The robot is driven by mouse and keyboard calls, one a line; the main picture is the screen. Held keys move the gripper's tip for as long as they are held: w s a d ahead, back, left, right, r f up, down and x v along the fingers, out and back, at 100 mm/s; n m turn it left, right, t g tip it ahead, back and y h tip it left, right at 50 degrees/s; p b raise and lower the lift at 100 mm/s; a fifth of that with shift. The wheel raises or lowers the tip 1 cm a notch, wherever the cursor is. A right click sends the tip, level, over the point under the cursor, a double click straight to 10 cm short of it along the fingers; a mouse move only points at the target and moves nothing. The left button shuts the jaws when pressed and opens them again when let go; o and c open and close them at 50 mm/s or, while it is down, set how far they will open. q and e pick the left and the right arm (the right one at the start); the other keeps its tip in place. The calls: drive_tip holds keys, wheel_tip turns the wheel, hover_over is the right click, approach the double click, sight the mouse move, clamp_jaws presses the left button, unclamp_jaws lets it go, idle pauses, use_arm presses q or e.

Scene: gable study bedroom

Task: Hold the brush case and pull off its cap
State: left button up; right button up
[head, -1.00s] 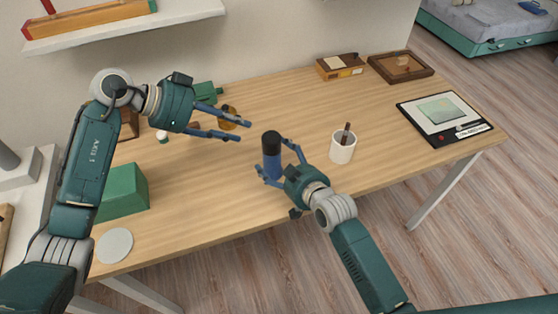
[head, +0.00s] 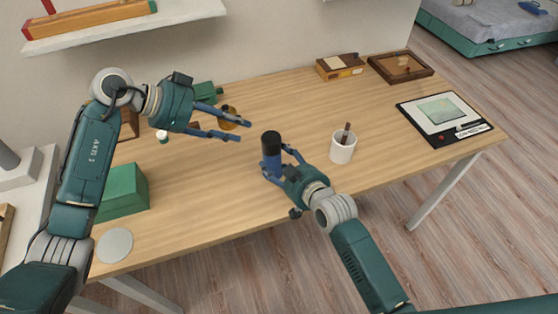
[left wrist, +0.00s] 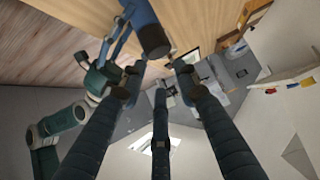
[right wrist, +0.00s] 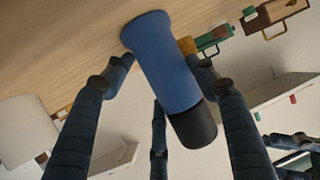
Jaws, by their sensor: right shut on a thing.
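The brush case is a blue cylinder (head: 271,165) with a black cap (head: 271,140) on its upper end. It is upright at the middle of the desk in the head view. My right gripper (head: 275,163) is shut on the blue body, below the cap. In the right wrist view the blue body (right wrist: 165,60) lies between my fingers, with the black cap (right wrist: 193,125) beyond them. My left gripper (head: 243,131) is open and empty, up and left of the cap. The left wrist view shows the case's dark cap end (left wrist: 154,42) near its fingertips.
A white cup (head: 342,152) holding a brown stick stands right of the case. A green box (head: 123,190) and a grey disc (head: 114,245) are at the left. An amber item (head: 228,117) sits behind my left fingers. The desk front right of centre is clear.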

use_arm(q)
drive_tip(key=o, duration=0.6)
drive_tip(key=shift+d, duration=0.15)
drive_tip(key=shift+c, duration=0.2)
drive_tip(key=shift+o, duration=1)
drive_tip(key=shift+d+m, duration=0.35)
drive_tip(key=shift+m, duration=0.15)
drive_tip(key=m+g+y, duration=0.3)
drive_tip(key=m+y, duration=0.6)
drive_tip(key=m, duration=2.5)
hover_over(274, 139)
drive_tip(key=shift+f, duration=0.35)
drive_tip(key=shift+w+a+r+m+y, duration=0.3)
drive_tip(key=shift+a+m, duration=0.2)
drive_tip(key=shift+m, duration=0.3)
drive_tip(key=shift+f, duration=0.1)
